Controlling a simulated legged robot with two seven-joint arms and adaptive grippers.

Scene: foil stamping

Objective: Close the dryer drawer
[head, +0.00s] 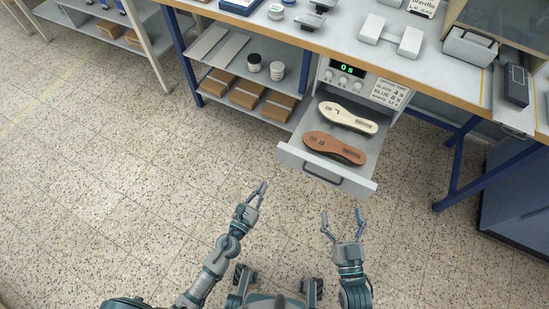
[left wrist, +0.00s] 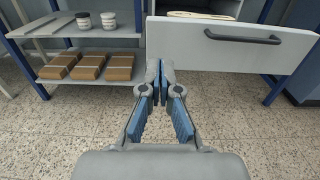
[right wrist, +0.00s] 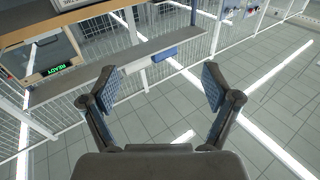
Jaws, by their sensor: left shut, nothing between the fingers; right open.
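The dryer drawer (head: 293,158) is pulled out from under the bench, with a dark bar handle (head: 323,175) on its front. A cream insole (head: 348,117) and a brown insole (head: 335,147) lie inside it. In the left wrist view the drawer front (left wrist: 270,55) and its handle (left wrist: 242,37) show at the upper right. My left gripper (head: 262,187) is shut and empty, in front of the drawer's left end; I cannot tell whether it touches. My right gripper (head: 342,214) is open and empty, in front of the drawer's right part and apart from it.
The dryer panel (head: 347,70) with a green display sits above the drawer. A shelf (head: 222,102) left of it holds brown boxes (head: 247,95) and two jars (head: 277,71). Blue bench legs (head: 455,165) stand to the right. The floor (head: 130,180) in front is clear.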

